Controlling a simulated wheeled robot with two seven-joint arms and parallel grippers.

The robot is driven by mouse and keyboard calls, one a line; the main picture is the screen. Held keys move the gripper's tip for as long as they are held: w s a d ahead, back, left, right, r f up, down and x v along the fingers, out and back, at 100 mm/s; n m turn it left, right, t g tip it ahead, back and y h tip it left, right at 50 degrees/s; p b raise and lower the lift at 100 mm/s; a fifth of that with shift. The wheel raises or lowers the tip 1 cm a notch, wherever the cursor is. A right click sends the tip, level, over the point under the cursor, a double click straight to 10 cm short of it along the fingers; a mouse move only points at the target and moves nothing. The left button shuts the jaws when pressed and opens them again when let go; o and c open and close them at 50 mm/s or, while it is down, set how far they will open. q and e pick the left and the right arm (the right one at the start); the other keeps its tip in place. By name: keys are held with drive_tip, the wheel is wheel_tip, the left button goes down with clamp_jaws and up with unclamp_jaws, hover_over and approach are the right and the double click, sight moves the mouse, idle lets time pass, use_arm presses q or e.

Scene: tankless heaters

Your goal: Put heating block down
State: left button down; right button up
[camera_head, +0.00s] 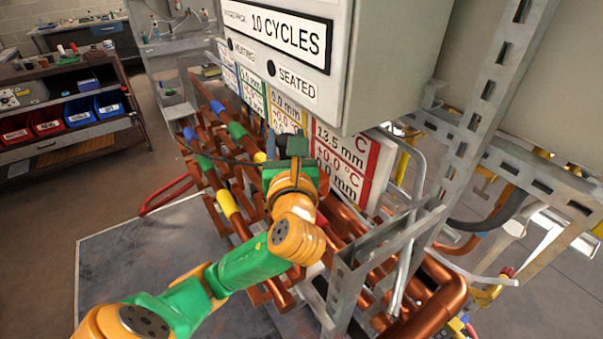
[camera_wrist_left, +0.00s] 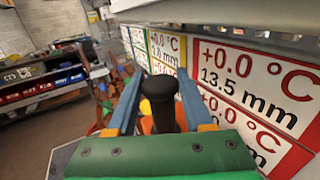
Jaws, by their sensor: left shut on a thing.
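My left gripper (camera_head: 284,146) is beside the hanging white display cards, above the copper pipes. In the left wrist view its two blue fingers (camera_wrist_left: 160,105) are shut on a black, rounded upright piece (camera_wrist_left: 162,92), seemingly the heating block's handle. An orange part and a yellow part show just behind this piece; I cannot tell whether they belong to it. The rest of the block is hidden by my gripper and arm, so I cannot tell whether it touches anything below. My right gripper is not in view.
Copper pipes (camera_head: 425,290) with coloured bands run beneath my arm. A white control box (camera_head: 400,60) overhangs close by. Display cards (camera_head: 345,160) stand just right of the gripper. A metal upright (camera_head: 490,90) is farther right. A bin shelf (camera_head: 65,120) stands far left.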

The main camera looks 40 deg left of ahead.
use_arm(q)
drive_tip(key=d+f, duration=0.2)
drive_tip(key=f, duration=0.1)
drive_tip(key=shift+d+f, duration=0.3)
drive_tip(key=shift+d, duration=0.1)
drive_tip(key=shift+f, duration=1.6)
drive_tip(key=shift+d+f, duration=0.1)
drive_tip(key=shift+f, duration=0.05)
drive_tip(key=shift+c, duration=1.5)
unclamp_jaws()
drive_tip(key=shift+s, duration=0.1)
drive_tip(key=b+v, duration=0.1)
drive_tip(key=v, duration=1.1)
drive_tip(key=shift+r, duration=0.2)
